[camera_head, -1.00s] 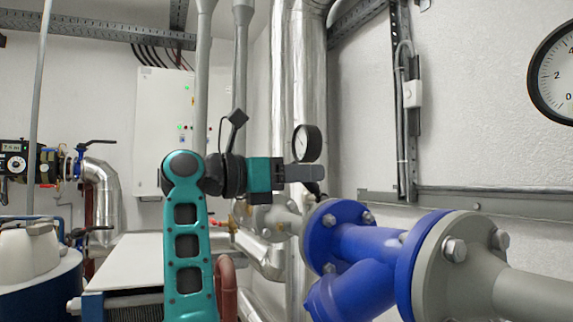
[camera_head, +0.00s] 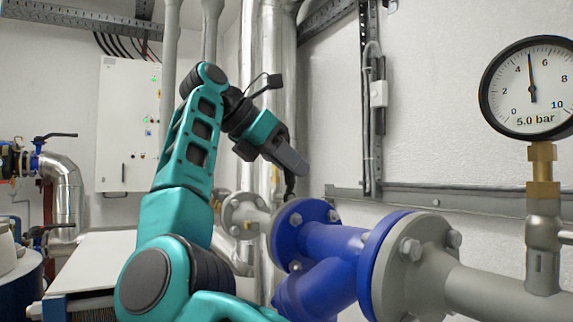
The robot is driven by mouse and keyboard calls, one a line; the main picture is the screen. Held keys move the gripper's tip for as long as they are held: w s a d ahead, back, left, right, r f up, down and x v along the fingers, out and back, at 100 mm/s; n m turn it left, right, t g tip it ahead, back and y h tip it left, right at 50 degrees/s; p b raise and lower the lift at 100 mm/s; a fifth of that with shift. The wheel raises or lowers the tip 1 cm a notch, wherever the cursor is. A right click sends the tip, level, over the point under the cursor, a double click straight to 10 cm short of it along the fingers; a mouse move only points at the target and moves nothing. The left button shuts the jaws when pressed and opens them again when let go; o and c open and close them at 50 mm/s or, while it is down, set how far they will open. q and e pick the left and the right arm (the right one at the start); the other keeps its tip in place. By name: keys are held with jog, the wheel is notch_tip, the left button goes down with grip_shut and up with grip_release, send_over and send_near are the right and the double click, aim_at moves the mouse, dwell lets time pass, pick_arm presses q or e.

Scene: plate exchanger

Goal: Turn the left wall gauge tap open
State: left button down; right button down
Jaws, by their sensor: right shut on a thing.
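My right gripper (camera_head: 302,172) points down to the right, near the middle of the picture. It is shut on a small dark handle (camera_head: 290,184), which I take for the gauge tap's handle; only its lower part shows below the fingertips. The gauge of that tap and the tap body cannot be made out behind the gripper. A large round gauge (camera_head: 531,88) with a black rim stands at the right on a brass fitting (camera_head: 542,165). Its needle points nearly straight up and its label reads 5.0 bar. My left gripper is not in view.
A blue flanged pipe fitting (camera_head: 335,252) lies just below and right of the gripper. A grey flange and pipe (camera_head: 480,288) continue to the right. Silvery vertical pipes (camera_head: 268,60) stand behind the gripper. A white cabinet (camera_head: 127,125) hangs at the left. The right wall is mostly bare.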

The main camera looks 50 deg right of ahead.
jog(key=shift+d, duration=0.1)
dwell(0.4)
jog(key=c, duration=1.3)
grip_release()
jog(key=shift+o, duration=1.1)
jog(key=shift+s, duration=0.15)
jog(key=shift+r, duration=0.1)
